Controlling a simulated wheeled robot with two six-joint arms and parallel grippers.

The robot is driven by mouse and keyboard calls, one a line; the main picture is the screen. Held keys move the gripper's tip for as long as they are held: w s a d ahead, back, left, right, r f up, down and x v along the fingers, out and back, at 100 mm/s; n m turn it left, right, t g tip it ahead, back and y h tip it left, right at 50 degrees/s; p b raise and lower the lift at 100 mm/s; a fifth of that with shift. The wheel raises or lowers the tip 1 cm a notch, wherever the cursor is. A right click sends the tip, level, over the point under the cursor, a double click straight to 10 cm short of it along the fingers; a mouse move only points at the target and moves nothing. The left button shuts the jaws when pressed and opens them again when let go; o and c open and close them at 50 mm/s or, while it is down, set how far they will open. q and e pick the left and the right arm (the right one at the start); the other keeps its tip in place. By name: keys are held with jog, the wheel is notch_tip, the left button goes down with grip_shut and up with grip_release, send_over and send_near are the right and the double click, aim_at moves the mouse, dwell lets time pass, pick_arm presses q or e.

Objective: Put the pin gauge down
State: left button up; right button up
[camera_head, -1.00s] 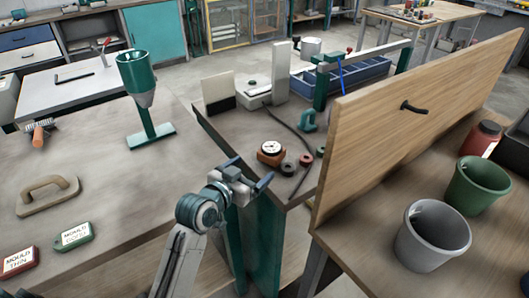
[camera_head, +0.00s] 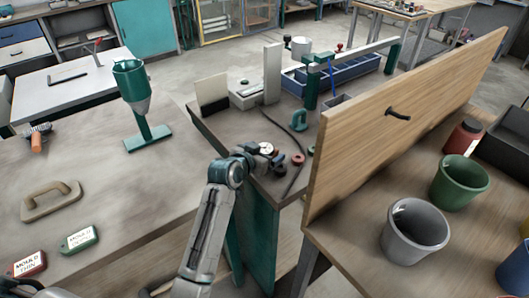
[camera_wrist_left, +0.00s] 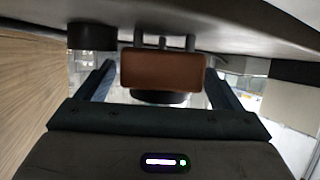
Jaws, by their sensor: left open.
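The pin gauge (camera_head: 266,148), a small red-brown block with a white dial, is at the near end of the dark narrow bench. In the left wrist view its brown block (camera_wrist_left: 163,70) shows with short pins pointing toward the bench surface, which lies at the top of that picture. My left gripper (camera_head: 264,157) is at the gauge, partly covering it in the head view. Its two fingers (camera_wrist_left: 160,88) are open, one on each side of the block. I cannot tell whether the pins touch the bench. My right gripper is not in view.
Red and dark rings (camera_head: 298,159) lie just right of the gauge, near a dark cable (camera_head: 285,128). A tall wooden board (camera_head: 400,125) stands close on the right. A green funnel stand (camera_head: 133,95) is on the left table, which has free room.

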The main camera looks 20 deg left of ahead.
pick_arm(q)
jog(key=shift+x, duration=1.25)
jog(key=c, duration=1.3)
jog(key=shift+r, duration=0.1)
